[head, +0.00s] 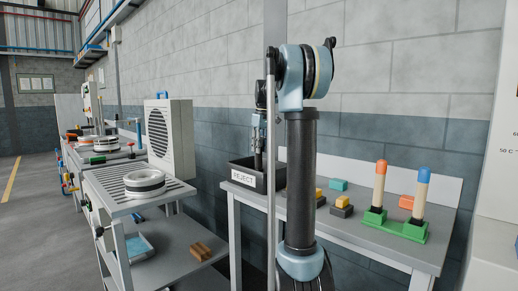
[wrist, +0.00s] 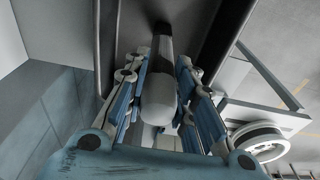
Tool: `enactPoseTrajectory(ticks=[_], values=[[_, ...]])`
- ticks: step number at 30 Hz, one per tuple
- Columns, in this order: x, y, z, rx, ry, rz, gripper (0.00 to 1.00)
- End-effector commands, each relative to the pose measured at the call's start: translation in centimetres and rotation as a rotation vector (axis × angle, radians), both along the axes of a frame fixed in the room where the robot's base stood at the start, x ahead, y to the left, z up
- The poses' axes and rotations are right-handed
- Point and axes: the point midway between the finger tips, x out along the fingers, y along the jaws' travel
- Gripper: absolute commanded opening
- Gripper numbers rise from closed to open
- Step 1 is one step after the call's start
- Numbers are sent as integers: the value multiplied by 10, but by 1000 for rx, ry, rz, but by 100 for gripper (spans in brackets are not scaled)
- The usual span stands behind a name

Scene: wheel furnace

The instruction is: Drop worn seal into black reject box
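The black reject box (head: 262,184), with a white REJECT label, stands at the left end of the right-hand table. My gripper (head: 258,165) points down over it, its tips low at the box opening. In the wrist view my gripper (wrist: 167,55) has its fingers closed in on both sides of a slim piece, which I take as the worn seal (wrist: 158,95). It has a pale rounded near end and a dark far end. The dark box walls (wrist: 228,35) show on both sides beyond the fingertips. The seal cannot be made out in the head view.
A green stand (head: 402,228) holds two pale sticks with orange and blue caps. Loose coloured blocks (head: 340,207) lie between it and the box. A bench (head: 130,202) with a white ring (head: 145,183) and a fan unit (head: 170,138) stands left.

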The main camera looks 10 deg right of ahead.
Motion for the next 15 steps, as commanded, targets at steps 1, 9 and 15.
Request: enactPoseTrajectory(ticks=[1,9,15], values=[[0,0,0,0,0,0,37],[0,0,0,0,0,0,47],[0,0,4,0,0,0,47]])
